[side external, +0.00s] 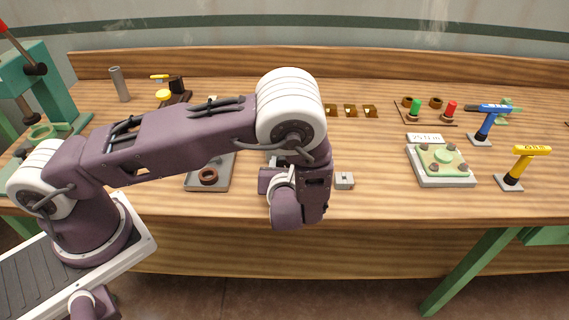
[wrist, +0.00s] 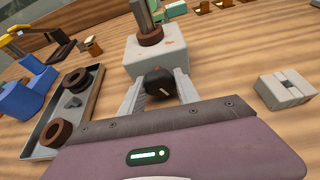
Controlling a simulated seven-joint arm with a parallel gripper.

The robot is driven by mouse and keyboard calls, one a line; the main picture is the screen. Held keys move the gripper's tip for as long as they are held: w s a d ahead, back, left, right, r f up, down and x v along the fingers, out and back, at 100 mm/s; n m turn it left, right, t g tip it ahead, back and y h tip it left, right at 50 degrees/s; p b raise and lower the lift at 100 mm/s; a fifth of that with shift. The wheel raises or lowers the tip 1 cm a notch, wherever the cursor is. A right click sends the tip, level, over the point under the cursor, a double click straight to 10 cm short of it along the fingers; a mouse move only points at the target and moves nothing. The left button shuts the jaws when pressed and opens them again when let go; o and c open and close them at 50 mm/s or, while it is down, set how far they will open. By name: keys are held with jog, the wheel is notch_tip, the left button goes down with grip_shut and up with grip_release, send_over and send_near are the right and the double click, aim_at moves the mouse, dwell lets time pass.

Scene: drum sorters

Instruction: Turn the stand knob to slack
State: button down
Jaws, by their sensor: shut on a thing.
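The stand (wrist: 152,57) is a grey block with a brown ring and a grey post on top, seen in the wrist view. Its black round knob (wrist: 159,84) is on the near face and carries a pale pointer line, tilted up to the right. My gripper (wrist: 157,92) has one finger on each side of the knob and is shut on it. No slack marking can be read. In the side view my arm hides the knob and most of the stand; my gripper (side external: 279,185) is partly hidden too.
A tray (wrist: 50,142) with brown rings lies left of the stand. A small grey block (wrist: 285,91) sits to the right. Farther right stand a scale (side external: 441,180), a blue-topped tool (side external: 487,120) and a yellow-topped tool (side external: 520,165). The bench's front edge is close to my gripper.

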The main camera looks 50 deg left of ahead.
jog(key=shift+n+t+h, duration=0.6)
jog(key=shift+n+t, duration=0.1)
jog(key=shift+n, duration=0.6)
jog(key=c, duration=0.9)
grip_release()
jog(key=shift+s, duration=0.1)
jog(key=v, duration=0.7)
